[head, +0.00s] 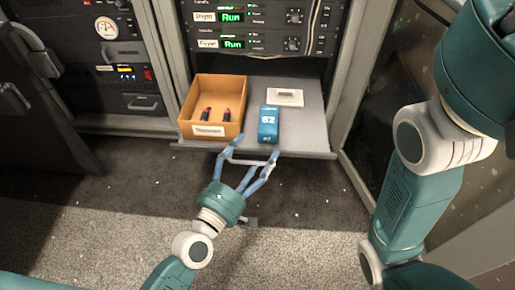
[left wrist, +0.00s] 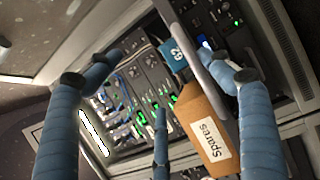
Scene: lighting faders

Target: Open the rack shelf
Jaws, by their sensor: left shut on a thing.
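The grey rack shelf (head: 310,130) stands out from the rack in the head view, below the units with green "Run" displays. My left gripper (head: 254,155) is at the shelf's front edge, shut on its pale bar handle (head: 246,162). In the left wrist view, the gripper's blue fingers (left wrist: 165,90) stand around a grey bar (left wrist: 205,65). How closely the fingers touch the bar is hard to tell there. My right arm shows at the right of the head view, but its gripper is out of view.
On the shelf are a brown "Spares" box (head: 213,92) with red-and-black items, a blue block marked 62 (head: 268,125), and a small white plate (head: 285,97). A dark door (head: 40,110) stands at left and a glass panel (head: 400,90) at right. The carpet in front is clear.

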